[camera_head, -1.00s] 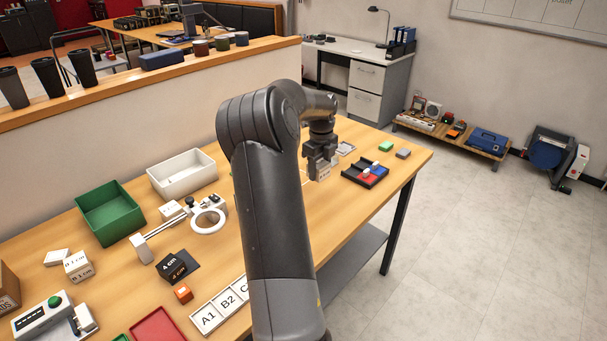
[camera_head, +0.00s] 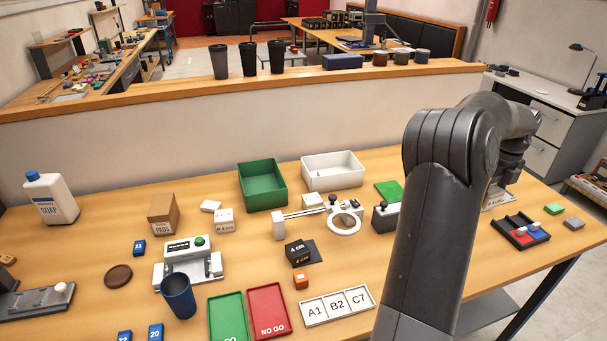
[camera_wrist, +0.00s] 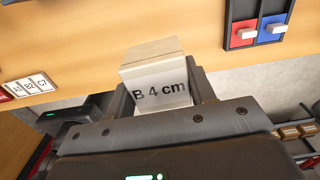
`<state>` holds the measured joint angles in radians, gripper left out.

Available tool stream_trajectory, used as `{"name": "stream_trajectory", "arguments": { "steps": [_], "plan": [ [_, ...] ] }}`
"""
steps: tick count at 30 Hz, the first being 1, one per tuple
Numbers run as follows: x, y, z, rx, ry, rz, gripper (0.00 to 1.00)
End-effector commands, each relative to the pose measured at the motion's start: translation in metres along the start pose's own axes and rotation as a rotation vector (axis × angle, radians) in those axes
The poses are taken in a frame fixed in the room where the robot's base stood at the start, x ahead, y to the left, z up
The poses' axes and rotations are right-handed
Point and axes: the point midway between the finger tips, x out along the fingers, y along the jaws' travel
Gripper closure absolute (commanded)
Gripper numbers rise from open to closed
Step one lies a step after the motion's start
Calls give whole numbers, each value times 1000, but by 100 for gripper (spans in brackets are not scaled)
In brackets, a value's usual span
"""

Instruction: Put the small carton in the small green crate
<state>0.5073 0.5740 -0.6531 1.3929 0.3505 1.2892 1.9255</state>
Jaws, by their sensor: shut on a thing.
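My gripper (camera_wrist: 165,96) is shut on a pale box marked "B 4 cm" (camera_wrist: 160,92), which sits between the two fingers in the wrist view. In the head view my gripper (camera_head: 499,188) is at the right, left of and behind the black red-and-blue tray. I cannot tell whether the held box touches the table. The small green crate (camera_head: 265,204) stands at the back of the table, well to the left of my gripper, and its visible inside looks empty. A brown carton marked "PADS" (camera_head: 163,216) stands upright farther left.
A white bin (camera_head: 334,184) stands right of the green crate. A ring magnifier (camera_head: 344,222) and a dark device (camera_head: 385,218) lie between crate and arm. The black tray (camera_head: 523,232) is near the right edge. My arm hides part of the table.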

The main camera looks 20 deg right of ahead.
Motion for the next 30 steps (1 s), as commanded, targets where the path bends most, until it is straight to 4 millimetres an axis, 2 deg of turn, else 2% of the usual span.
{"name": "stream_trajectory", "arguments": {
  "steps": [8, 11, 14, 21, 26, 30],
  "plan": [
    [4, 30, 62, -311, 0, 3, 74],
    [4, 49, 94, -483, 0, 2, 74],
    [6, 76, 133, -704, -1, 1, 74],
    [8, 165, 230, -1309, -2, 1, 74],
    [8, 235, 284, -1711, -2, 1, 74],
    [8, 302, 322, -2061, -4, 1, 74]
  ]
}}
